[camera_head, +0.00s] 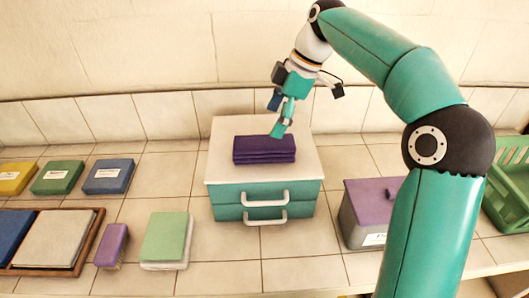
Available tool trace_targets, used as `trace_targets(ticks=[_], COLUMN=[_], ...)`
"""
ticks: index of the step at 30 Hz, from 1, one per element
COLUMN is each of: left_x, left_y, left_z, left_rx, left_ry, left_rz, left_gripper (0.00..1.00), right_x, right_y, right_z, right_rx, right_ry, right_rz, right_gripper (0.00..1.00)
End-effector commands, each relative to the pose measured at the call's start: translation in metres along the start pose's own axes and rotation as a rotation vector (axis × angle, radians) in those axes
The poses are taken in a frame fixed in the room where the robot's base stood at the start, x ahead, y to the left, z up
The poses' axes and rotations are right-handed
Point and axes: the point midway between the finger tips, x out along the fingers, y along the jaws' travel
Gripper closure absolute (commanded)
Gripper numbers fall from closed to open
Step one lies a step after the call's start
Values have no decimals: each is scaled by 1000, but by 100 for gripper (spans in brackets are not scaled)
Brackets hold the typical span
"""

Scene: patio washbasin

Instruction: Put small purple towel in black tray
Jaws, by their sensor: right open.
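A folded dark purple towel (262,150) lies on the white top of a small teal drawer unit (225,172) in the middle of the counter. My right gripper (279,126) is open and reaches down from above. A fingertip overlaps the towel's back right edge in the picture; I cannot tell whether it touches. The gripper holds nothing that I can see. My left gripper is not in view. I see no clearly black tray; a brown-rimmed tray (88,248) at the far left holds a blue and a beige cloth.
Yellow, green and blue labelled blocks (57,177) stand at the back left. A purple brush (112,245) and a pale green stack (166,238) lie at the front left. A grey box with a purple lid (368,205) and a green basket (508,190) stand right.

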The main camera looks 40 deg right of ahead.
Motion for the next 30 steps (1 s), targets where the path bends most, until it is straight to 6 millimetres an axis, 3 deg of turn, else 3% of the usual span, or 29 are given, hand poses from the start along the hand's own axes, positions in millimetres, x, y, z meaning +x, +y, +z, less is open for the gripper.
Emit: trace_targets(ticks=[3, 11, 21, 29, 30], left_x=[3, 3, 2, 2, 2], left_y=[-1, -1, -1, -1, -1], left_z=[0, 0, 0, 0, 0], left_rx=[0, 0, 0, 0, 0], left_ry=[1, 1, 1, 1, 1], left_rz=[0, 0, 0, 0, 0], left_gripper=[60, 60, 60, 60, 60], right_x=[18, 34, 76, 79, 79], right_y=[0, -1, -2, -2, -2], right_z=[-1, -2, 2, 2, 2], right_rx=[-3, -5, -5, -5, -5], right_ry=[0, -1, 0, 0, 0], right_rz=[-2, -4, -3, -1, -1], right_gripper=[8, 8, 8, 8, 13])
